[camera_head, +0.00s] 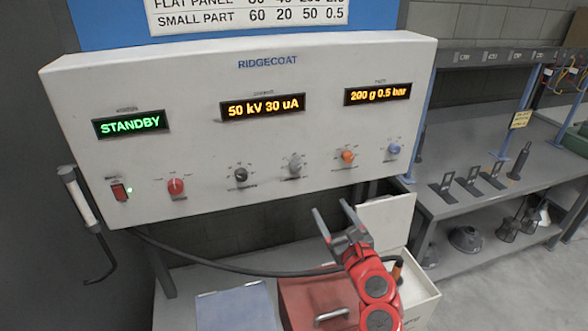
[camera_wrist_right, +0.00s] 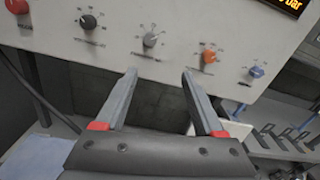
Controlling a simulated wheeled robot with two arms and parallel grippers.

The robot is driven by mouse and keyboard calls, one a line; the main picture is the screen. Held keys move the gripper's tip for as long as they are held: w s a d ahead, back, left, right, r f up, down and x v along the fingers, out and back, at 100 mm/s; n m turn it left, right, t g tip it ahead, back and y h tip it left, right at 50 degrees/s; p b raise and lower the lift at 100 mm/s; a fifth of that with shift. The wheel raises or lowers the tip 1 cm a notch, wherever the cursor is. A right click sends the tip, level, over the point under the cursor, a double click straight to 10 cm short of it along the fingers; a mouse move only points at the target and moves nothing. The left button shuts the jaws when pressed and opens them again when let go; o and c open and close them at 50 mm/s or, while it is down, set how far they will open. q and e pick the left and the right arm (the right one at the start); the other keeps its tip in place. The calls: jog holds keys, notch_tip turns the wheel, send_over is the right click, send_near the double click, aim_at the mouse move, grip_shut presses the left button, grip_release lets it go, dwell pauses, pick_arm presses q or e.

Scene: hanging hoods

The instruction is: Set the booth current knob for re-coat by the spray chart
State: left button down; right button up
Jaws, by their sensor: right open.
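The white RIDGECOAT control panel (camera_head: 200,100) carries a row of knobs: red (camera_head: 176,187), black (camera_head: 241,175), grey (camera_head: 295,165), orange (camera_head: 348,156) and blue (camera_head: 394,149). Their labels are too small to read. The middle display (camera_head: 262,107) reads 50 kV 30 uA. The spray chart (camera_head: 240,14) is cut off at the top; the SMALL PART row reads 60 20 50 0.5, and no re-coat row shows. My right gripper (camera_head: 331,208) is open and empty, below the panel. In the right wrist view the grey knob (camera_wrist_right: 151,41) lies just beyond its fingertips. My left gripper is out of view.
The left display (camera_head: 130,124) reads STANDBY and the right one (camera_head: 377,94) 200 g 0.5 bar. A black cable (camera_head: 220,264) runs below. A grey bench (camera_head: 450,200) with parts stands at right.

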jog(key=a, duration=0.1)
jog(key=b, duration=0.2)
send_near(297, 168)
jog(key=shift+y, duration=0.4)
jog(key=x, duration=0.7)
jog(key=shift+d+r, duration=0.1)
jog(key=shift+d, duration=0.05)
jog(key=shift+w+f, duration=0.25)
jog(key=shift+w, duration=0.5)
jog(key=shift+c, duration=0.2)
grip_shut()
